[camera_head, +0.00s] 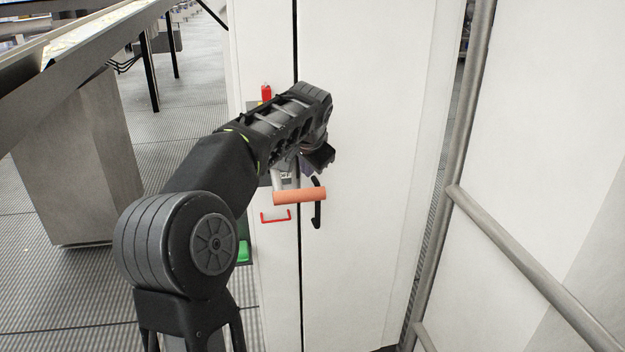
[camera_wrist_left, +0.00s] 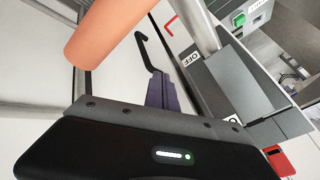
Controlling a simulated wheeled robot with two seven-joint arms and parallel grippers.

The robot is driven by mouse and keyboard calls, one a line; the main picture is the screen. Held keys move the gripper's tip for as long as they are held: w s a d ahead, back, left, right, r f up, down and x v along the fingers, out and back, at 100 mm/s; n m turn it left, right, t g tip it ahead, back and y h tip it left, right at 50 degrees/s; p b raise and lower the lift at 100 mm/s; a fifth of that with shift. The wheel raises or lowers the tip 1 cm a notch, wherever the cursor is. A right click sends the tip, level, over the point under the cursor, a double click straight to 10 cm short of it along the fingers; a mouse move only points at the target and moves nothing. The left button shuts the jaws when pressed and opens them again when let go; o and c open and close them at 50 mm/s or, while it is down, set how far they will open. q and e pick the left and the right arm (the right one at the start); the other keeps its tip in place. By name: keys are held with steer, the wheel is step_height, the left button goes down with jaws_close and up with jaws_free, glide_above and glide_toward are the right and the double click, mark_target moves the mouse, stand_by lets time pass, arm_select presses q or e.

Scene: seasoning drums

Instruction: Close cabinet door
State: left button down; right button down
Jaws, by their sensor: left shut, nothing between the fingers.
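The white cabinet door (camera_head: 370,120) fills the middle of the head view. A thin dark seam separates it from the white panel on its left; I cannot tell whether it is fully flush. Its black handle (camera_head: 317,215) is near the seam and also shows in the left wrist view (camera_wrist_left: 145,52). My left gripper (camera_head: 312,176) is at the door front beside the handle, shut and empty. Its dark fingers (camera_wrist_left: 161,92) point toward the handle in the wrist view; contact is unclear. My right gripper is out of view.
An orange grip on a metal lever (camera_head: 299,196) crosses in front of the seam, close to my gripper; it looms large in the wrist view (camera_wrist_left: 105,30). A grey switch box (camera_wrist_left: 235,80) is beside it. Metal rails (camera_head: 450,185) stand at right.

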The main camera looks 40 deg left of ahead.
arm_select(q)
steer(key=shift+a+v, duration=0.2)
steer(key=shift+v, duration=1.35)
steer(key=shift+s, duration=0.25)
